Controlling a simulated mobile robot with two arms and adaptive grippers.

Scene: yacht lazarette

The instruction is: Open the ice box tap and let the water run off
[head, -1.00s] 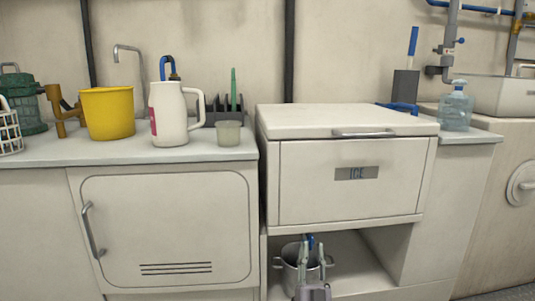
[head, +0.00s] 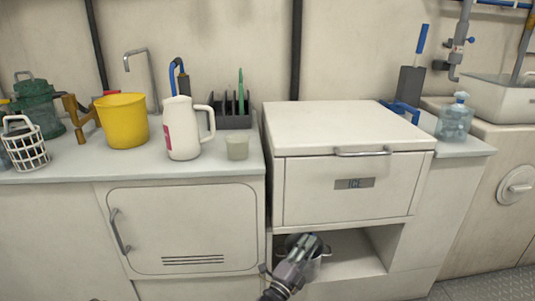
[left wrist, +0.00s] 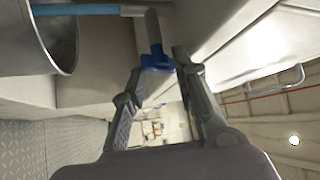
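The white ice box (head: 340,205) stands with lid and front panel shut, marked "ICE". In the left wrist view, a tap with a blue handle (left wrist: 155,60) sits under it, at the end of a short grey piece. A metal pot (left wrist: 68,45) stands beside the tap; in the head view the pot (head: 314,268) is in the open bay below the box, partly behind my gripper. My left gripper (head: 318,243) reaches into this bay. Its fingers (left wrist: 158,66) are apart, one on each side of the blue handle; contact cannot be told. No running water shows. My right gripper is out of view.
A counter (head: 85,170) at left holds a yellow bucket (head: 122,122), a white jug (head: 182,130), a cup (head: 237,147) and a wire basket (head: 26,145). A clear bottle (head: 454,120) stands right of the box. The bay's right part (head: 357,255) is free.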

